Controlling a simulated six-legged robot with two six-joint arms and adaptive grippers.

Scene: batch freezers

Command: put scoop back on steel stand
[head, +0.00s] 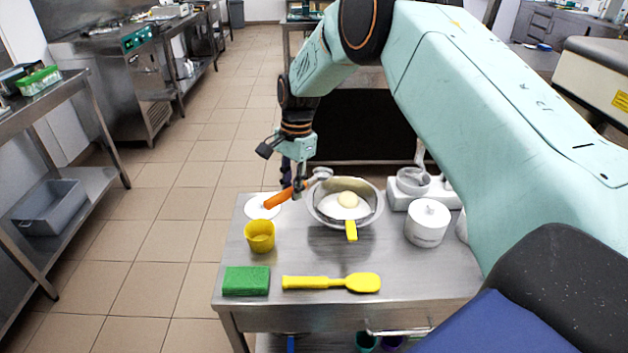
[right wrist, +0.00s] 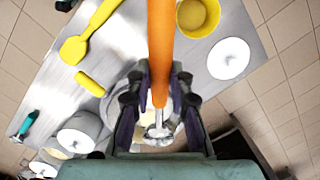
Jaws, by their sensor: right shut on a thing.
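My right gripper (head: 298,183) is shut on the orange-handled scoop (head: 281,198). In the head view the handle points down left and the metal head lies up right, near the rim of the steel bowl. The scoop appears held above the steel stand (head: 410,274), a metal table with a bare front right part. In the right wrist view the orange handle (right wrist: 160,50) runs up from between the fingers of my right gripper (right wrist: 152,100), with the metal head below. My left gripper is not in view.
The steel bowl (head: 325,217) holds white stuff, a yellow ball and a yellow-handled tool. A white disc (head: 262,206), yellow cup (head: 260,236), green sponge (head: 246,281), yellow spatula (head: 332,283) and white lidded pot (head: 427,223) stand around it. Open floor lies left.

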